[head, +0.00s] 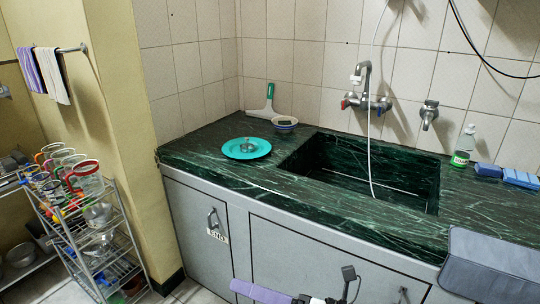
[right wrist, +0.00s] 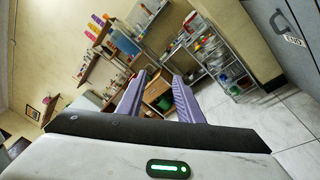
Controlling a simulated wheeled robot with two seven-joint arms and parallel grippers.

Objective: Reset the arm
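My right gripper (head: 262,292) shows at the bottom edge of the head view, in front of the grey cabinet doors and below the counter. My left gripper is in neither view.
A green marble counter (head: 220,175) with a sunken sink (head: 370,172) spans the back.

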